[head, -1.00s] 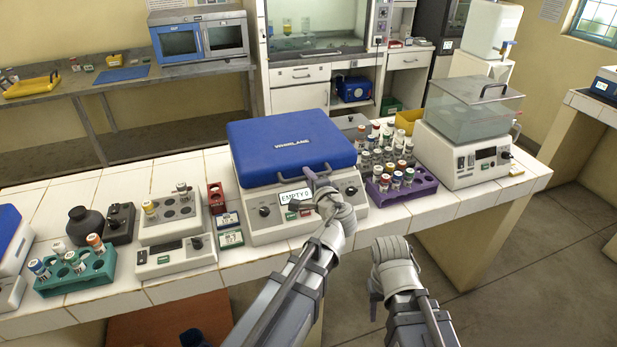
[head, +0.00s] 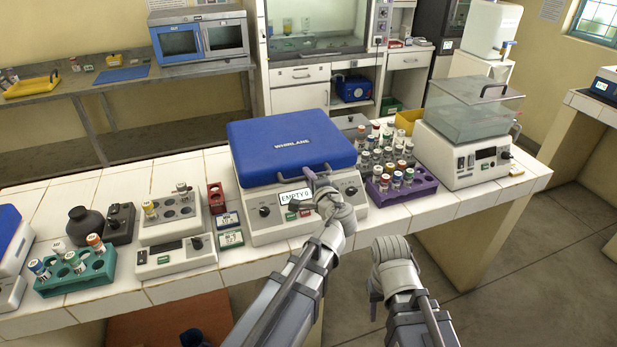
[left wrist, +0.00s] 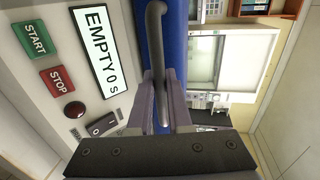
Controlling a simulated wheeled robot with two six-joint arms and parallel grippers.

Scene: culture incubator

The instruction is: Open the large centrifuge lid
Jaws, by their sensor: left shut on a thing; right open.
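The large centrifuge (head: 258,226) stands on the white tiled bench, and its blue lid (head: 290,145) is down on the body. A dark bar handle (left wrist: 156,40) runs along the lid's front edge. My left gripper (head: 314,180) is at the front of the lid, and in the left wrist view its fingers (left wrist: 160,105) are shut on the handle. The display (head: 294,198) reads EMPTY 0. The START and STOP buttons show beside it in the left wrist view. My right gripper (head: 376,297) is empty in front of the bench; its fingers are partly hidden.
A purple rack (head: 402,191) of vials stands right of the centrifuge, with a clear-lidded bath (head: 466,145) beyond it. Left are a small dry block (head: 176,255), a red rack (head: 217,197) and a teal rack (head: 75,275). The air above the lid is free.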

